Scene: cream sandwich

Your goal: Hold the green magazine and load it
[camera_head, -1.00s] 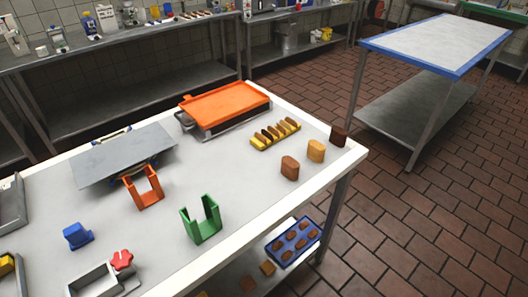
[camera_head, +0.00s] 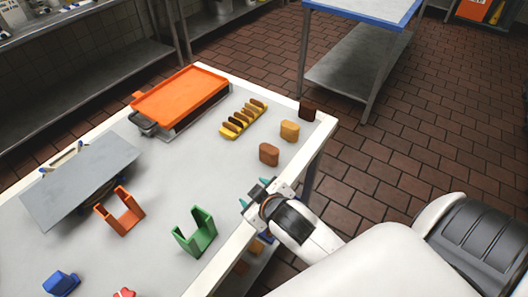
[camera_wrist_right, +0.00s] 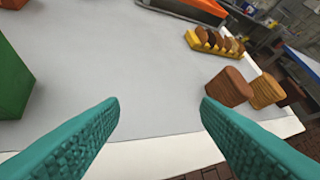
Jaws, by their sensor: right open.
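The green magazine (camera_head: 196,234), a U-shaped open holder, stands upright on the table left of my right gripper. Part of it also shows at the left edge of the right wrist view (camera_wrist_right: 14,80). My right gripper (camera_head: 254,195) is over the table's front edge, open and empty, apart from the magazine. Its two teal fingers spread wide in the right wrist view (camera_wrist_right: 160,112). Brown (camera_head: 269,154), tan (camera_head: 289,131) and dark (camera_head: 308,110) biscuit-like blocks stand at the table's right end. A yellow rack (camera_head: 233,128) holds several biscuit pieces. My left gripper is not in view.
An orange U-shaped holder (camera_head: 119,212) stands left of the green one. A grey tilted plate (camera_head: 82,180), an orange-topped tray (camera_head: 180,95) and a blue block (camera_head: 61,283) are also on the table. The table's middle is clear.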

